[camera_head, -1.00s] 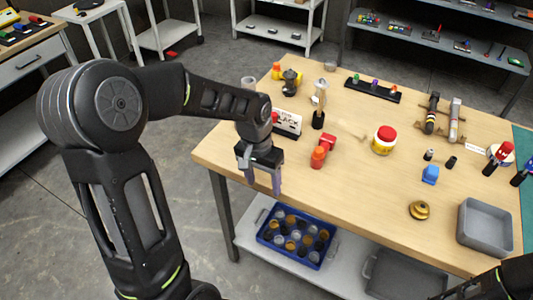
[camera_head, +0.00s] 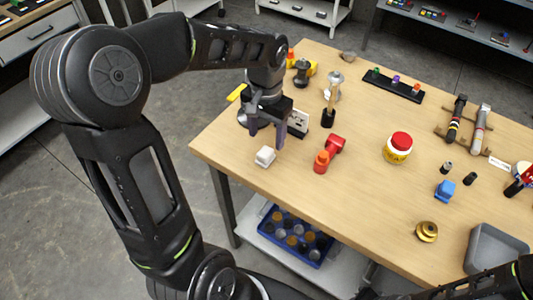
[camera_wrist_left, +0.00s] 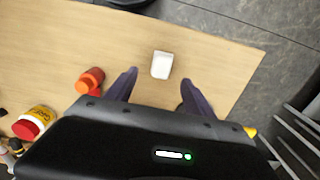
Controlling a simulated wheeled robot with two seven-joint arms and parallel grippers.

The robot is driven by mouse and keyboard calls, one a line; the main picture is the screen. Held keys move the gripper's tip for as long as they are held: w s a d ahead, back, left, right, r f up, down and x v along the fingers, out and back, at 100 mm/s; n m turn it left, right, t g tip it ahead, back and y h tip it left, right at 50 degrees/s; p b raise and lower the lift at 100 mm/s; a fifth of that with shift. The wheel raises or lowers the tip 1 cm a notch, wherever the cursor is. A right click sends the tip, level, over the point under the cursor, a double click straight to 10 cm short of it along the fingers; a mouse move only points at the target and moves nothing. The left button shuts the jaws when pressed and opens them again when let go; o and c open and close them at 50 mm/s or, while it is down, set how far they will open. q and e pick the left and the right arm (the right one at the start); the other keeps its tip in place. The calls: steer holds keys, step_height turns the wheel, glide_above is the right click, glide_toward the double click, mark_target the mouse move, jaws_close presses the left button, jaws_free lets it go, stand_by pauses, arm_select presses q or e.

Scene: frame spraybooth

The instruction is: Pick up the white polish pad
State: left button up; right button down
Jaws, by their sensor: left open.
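The white polish pad (camera_head: 265,156) is a small white block lying on the wooden table near its left front edge. It also shows in the left wrist view (camera_wrist_left: 162,65), just beyond and between the fingertips. My left gripper (camera_head: 266,133) is open and empty, pointing down above the table, just behind the pad in the head view. Its two dark fingers also show in the left wrist view (camera_wrist_left: 157,84), apart from the pad. My right gripper is not seen; only part of my right arm shows at the bottom right.
A red and orange object (camera_head: 328,154) lies right of the pad. A yellow jar with red lid (camera_head: 398,147), a blue piece (camera_head: 445,191) and a grey bin (camera_head: 494,250) are farther right. Table between them is clear.

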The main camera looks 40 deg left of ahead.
mark_target(265, 152)
arm_select(q)
steer(key=shift+f, duration=1.3)
steer(key=shift+a+f+p, duration=0.15)
steer(key=shift+f+p, duration=0.65)
steer(key=shift+f, duration=1.85)
jaws_close()
